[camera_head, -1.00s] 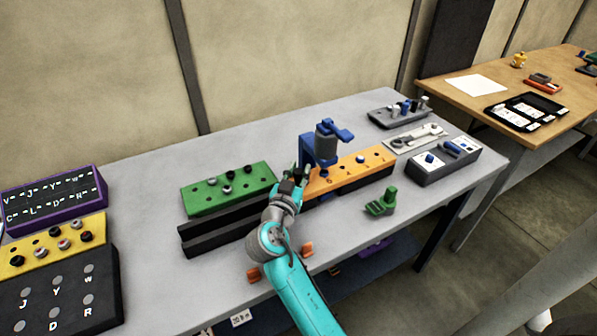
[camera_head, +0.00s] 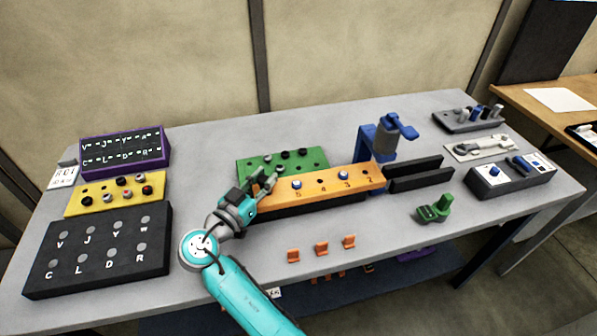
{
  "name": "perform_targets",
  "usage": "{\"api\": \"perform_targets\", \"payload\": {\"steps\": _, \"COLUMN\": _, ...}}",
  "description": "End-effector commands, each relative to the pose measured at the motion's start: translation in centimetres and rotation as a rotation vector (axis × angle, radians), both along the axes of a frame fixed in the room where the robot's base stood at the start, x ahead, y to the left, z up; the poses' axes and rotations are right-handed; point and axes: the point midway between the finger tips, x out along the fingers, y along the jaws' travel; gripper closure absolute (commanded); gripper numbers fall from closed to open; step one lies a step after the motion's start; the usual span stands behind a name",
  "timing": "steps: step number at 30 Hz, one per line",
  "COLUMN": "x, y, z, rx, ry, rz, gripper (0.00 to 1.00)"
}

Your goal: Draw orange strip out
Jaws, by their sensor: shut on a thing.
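The orange strip (camera_head: 318,187), with numbers, dark holes and blue-topped pegs, lies along the dark rail fixture (camera_head: 420,177). Its right end is by the blue clamp (camera_head: 376,148), which stands upright behind the rails. The rails to the right of the strip are bare. My gripper (camera_head: 265,185) is shut on the left end of the strip. The fingers partly hide that end, and the exact grip is small in the picture.
A green block (camera_head: 282,163) with pegs sits close behind the strip. Orange clips (camera_head: 321,248) line the table's front edge, and a green piece (camera_head: 434,210) stands at right. Yellow (camera_head: 115,193) and black (camera_head: 98,250) peg boards are at left. The table between is clear.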

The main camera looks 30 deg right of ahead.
Motion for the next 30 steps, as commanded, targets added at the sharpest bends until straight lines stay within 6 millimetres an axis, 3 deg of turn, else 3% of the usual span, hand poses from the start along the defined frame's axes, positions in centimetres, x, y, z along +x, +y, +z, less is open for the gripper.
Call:
{"api": "perform_targets", "payload": {"steps": 3, "x": 0.9, "y": 2.8, "z": 0.1, "rx": 0.0, "ry": 0.0, "rz": 0.006, "gripper": 1.0}}
{"api": "perform_targets", "payload": {"steps": 9, "x": 1.6, "y": 5.3, "z": 0.1, "rx": -0.001, "ry": 0.0, "rz": 0.003, "gripper": 1.0}}
{"api": "perform_targets", "payload": {"steps": 25, "x": 1.9, "y": 6.5, "z": 0.0, "rx": 0.0, "ry": -0.001, "rz": 0.007, "gripper": 1.0}}
{"api": "perform_targets", "payload": {"steps": 26, "x": 1.9, "y": 6.5, "z": 0.0, "rx": 0.0, "ry": -0.001, "rz": 0.008, "gripper": 0.66}}
{"api": "perform_targets", "payload": {"steps": 28, "x": 1.9, "y": 6.5, "z": 0.0, "rx": 0.0, "ry": -0.001, "rz": 0.007, "gripper": 0.48}}
{"api": "perform_targets", "payload": {"steps": 30, "x": 1.9, "y": 6.4, "z": 0.0, "rx": 0.0, "ry": 0.0, "rz": 0.006, "gripper": 0.44}}
